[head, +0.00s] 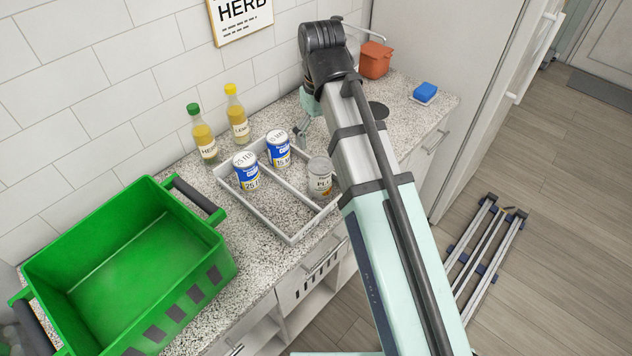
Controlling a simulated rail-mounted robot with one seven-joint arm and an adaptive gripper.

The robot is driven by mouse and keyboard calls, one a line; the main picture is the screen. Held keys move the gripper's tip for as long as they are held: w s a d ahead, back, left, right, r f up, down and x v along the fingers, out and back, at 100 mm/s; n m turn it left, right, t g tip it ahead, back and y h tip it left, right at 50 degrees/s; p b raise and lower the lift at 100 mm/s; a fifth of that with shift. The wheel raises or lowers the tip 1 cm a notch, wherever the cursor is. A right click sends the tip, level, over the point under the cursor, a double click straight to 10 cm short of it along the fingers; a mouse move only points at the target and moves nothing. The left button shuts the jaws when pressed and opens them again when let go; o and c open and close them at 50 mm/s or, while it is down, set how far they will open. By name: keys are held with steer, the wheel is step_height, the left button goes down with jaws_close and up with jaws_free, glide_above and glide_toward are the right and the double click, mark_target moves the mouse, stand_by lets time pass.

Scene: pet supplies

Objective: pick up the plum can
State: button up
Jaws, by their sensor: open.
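A can with a pale label starting "PL" (319,180), which fits the plum can, stands upright at the right of a divided grey tray (292,239). My arm crosses just to its right and may cover a little of its edge. My gripper (302,131) is beyond the tray's far end, behind the cans and apart from them. It is partly hidden by my arm. Its fingers look small here, and I see nothing held in it.
Two blue-and-white cans (246,172) (278,150) stand in the tray. Two yellow bottles (204,138) (237,115) stand by the wall. A green crate (129,262) fills the left counter. A terracotta pot (375,60) and blue sponge (425,92) are at the far end.

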mark_target(320, 177)
steer(key=shift+f+p, duration=2.25)
steer(key=shift+f, duration=5.25)
steer(key=c, duration=1.4)
